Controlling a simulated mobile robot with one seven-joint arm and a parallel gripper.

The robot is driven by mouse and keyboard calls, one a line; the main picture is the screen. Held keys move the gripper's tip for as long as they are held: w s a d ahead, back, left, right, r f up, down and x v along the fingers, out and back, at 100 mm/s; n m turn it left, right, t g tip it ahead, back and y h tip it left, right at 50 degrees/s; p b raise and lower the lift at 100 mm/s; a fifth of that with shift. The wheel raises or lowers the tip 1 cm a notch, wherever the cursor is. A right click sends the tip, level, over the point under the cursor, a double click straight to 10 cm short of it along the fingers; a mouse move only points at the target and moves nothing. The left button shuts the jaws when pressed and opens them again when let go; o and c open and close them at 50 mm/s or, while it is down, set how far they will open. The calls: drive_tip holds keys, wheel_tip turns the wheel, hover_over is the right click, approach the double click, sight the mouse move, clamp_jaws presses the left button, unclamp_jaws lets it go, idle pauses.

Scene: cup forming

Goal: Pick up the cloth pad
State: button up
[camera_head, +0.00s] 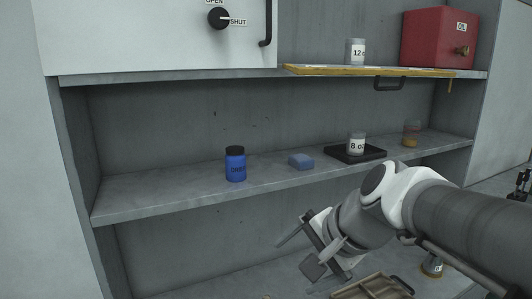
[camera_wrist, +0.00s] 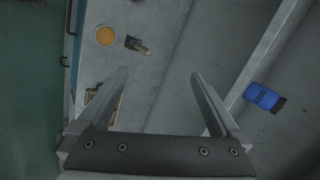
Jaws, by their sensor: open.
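A small blue block-like pad (camera_head: 301,161), which looks like the cloth pad, lies flat on the middle shelf, between the blue bottle and the black tray. I cannot make it out in the wrist view. My gripper (camera_head: 297,250) is below and in front of that shelf, apart from the pad. In the wrist view my gripper (camera_wrist: 160,88) has its two fingers spread wide with nothing between them.
A blue bottle (camera_head: 235,166) with a dark cap stands left of the pad; it also shows in the wrist view (camera_wrist: 262,97). A black tray (camera_head: 374,155) holding an "8 oz" cup (camera_head: 356,144) is to the right. A wooden tray (camera_head: 372,288) lies below. The upper shelf (camera_head: 180,77) overhangs.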

drive_tip(key=w+r+m+y+p, duration=0.1)
drive_tip(key=w+r+m, duration=0.2)
drive_tip(key=w, duration=0.1)
drive_tip(key=m+t+p, duration=0.6)
drive_tip(key=m, duration=1.3)
approach(303, 158)
drive_tip(key=x, duration=0.5)
drive_tip(key=shift+w+d+f+p, duration=0.2)
drive_tip(key=shift+w+f+p, duration=0.1)
drive_tip(key=shift+p, duration=0.1)
drive_tip(key=x, duration=0.2)
drive_tip(key=p+x, duration=0.1)
drive_tip(key=x, duration=0.1)
drive_tip(key=shift+a+r, duration=0.15)
drive_tip(key=shift+a, duration=0.25)
drive_tip(key=shift+w+a+f, duration=0.15)
drive_tip(key=shift+w+f, duration=0.1)
drive_tip(key=shift+w, duration=0.3)
drive_tip(key=shift+t, duration=0.3)
drive_tip(key=shift+c, duration=0.2)
